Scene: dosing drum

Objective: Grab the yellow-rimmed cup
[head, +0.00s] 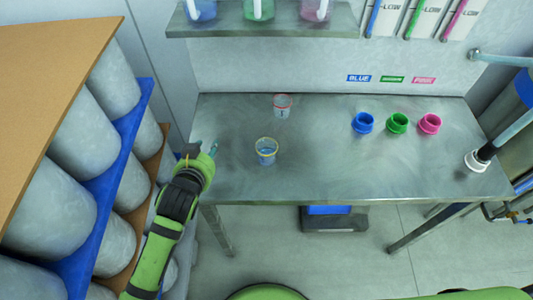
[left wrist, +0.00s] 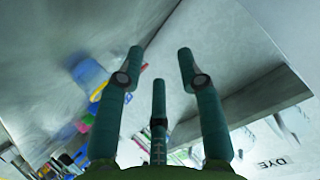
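The yellow-rimmed cup (head: 266,151) stands upright on the metal table, left of its middle near the front. It is clear, with something bluish low in it. A similar clear cup with a red rim (head: 282,105) stands behind it. My left gripper (head: 213,148) is at the table's left edge, left of the yellow-rimmed cup and apart from it. In the left wrist view its fingers (left wrist: 160,62) are spread with nothing between them. My right gripper is not in view.
Blue (head: 363,123), green (head: 397,123) and pink (head: 429,124) collars stand right on the table (head: 330,170). A hose with a white end (head: 476,161) is at the far right. A rack of grey drums (head: 82,140) crowds my left arm. A shelf (head: 275,22) hangs behind.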

